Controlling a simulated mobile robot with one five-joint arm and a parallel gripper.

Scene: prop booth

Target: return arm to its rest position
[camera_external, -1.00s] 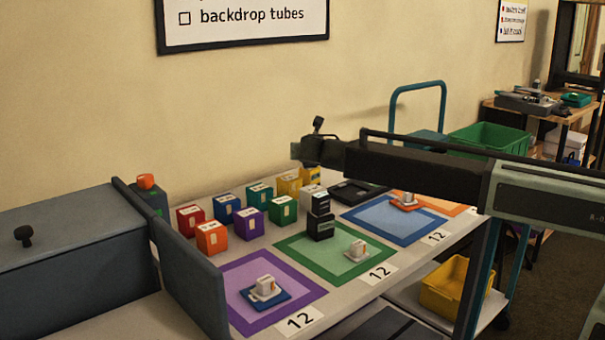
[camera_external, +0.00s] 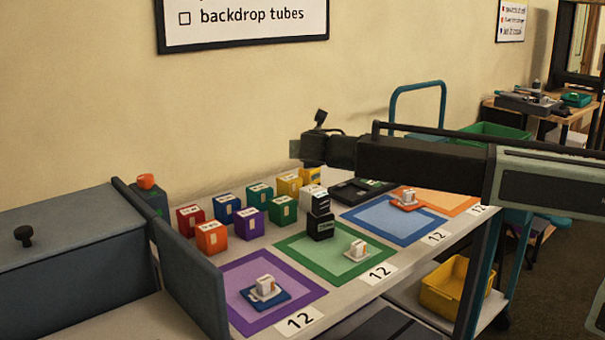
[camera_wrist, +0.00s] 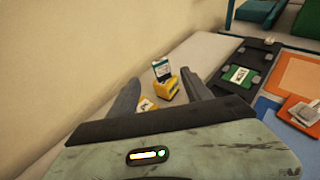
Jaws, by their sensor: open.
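My gripper (camera_external: 295,149) is at the left end of my arm, raised above the back of the table, near the wall. In the wrist view my gripper (camera_wrist: 162,80) has its two dark fingers spread apart with nothing held between them. Beyond and below the fingers, a yellow block (camera_wrist: 167,88) shows on the table, with a dark block with a white label (camera_wrist: 161,68) beside it and another yellow block (camera_wrist: 147,104) partly hidden by the gripper body. My arm stretches across the right half of the external view.
Below stand several coloured blocks (camera_external: 247,223) and a black block (camera_external: 320,227). Purple (camera_external: 243,318), green (camera_external: 290,243) and blue (camera_external: 358,219) mats lie along the table. A grey divider (camera_external: 190,265) stands at left. A green crate (camera_external: 490,131) is partly behind my arm.

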